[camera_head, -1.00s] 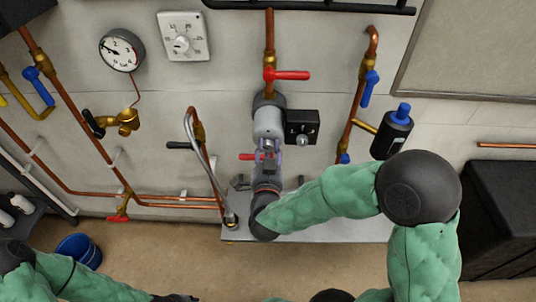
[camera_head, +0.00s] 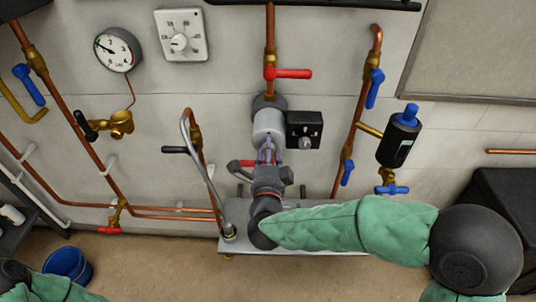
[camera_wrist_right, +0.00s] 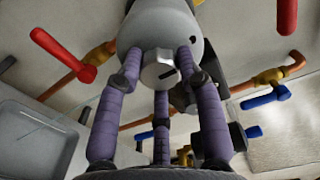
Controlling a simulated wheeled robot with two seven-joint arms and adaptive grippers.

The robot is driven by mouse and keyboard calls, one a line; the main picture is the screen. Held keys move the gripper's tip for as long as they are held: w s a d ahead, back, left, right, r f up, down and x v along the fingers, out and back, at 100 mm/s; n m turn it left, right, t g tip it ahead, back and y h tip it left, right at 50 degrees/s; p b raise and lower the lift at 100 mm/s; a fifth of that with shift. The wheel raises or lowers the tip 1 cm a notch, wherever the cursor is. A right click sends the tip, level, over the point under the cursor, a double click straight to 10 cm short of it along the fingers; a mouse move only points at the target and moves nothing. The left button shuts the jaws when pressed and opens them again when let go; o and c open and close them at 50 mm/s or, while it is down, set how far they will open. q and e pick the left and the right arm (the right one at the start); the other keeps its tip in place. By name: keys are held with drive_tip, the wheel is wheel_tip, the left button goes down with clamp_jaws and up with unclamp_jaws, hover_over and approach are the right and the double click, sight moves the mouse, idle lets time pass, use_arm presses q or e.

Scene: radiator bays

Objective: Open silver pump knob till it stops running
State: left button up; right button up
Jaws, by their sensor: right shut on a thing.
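The grey pump (camera_head: 268,128) sits on the vertical copper pipe in the middle of the wall. In the right wrist view the silver pump knob (camera_wrist_right: 160,70), a faceted cap with a dark slot, is on the pump's near end. My right gripper (camera_head: 267,150) reaches up to that end. Its purple fingers (camera_wrist_right: 158,75) are around the knob and shut on it. In the head view the fingers hide the knob. My left gripper is not in view; only part of my left arm shows at the lower left.
A black box with a grey dial (camera_head: 305,143) is right beside the pump. A red-handled valve (camera_head: 290,73) is above, and a bent grey pipe (camera_head: 197,160) stands left of my gripper. Blue-handled valves (camera_head: 375,88) are to the right. A blue bucket (camera_head: 67,264) is on the floor.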

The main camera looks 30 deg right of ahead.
drive_tip(key=m, duration=0.5)
drive_tip(key=shift+d+r+m, duration=0.15)
drive_tip(key=shift+d+m, duration=0.05)
drive_tip(key=shift+m, duration=0.2)
drive_tip(key=m, duration=0.4)
drive_tip(key=shift+a+f+m, duration=0.1)
drive_tip(key=shift+f+m, duration=0.2)
drive_tip(key=shift+m, duration=0.1)
drive_tip(key=shift+s+f, duration=0.1)
drive_tip(key=shift+f, duration=0.1)
drive_tip(key=o, duration=1.1)
drive_tip(key=shift+o, duration=0.2)
drive_tip(key=shift+r, duration=0.1)
drive_tip(key=shift+a, duration=0.1)
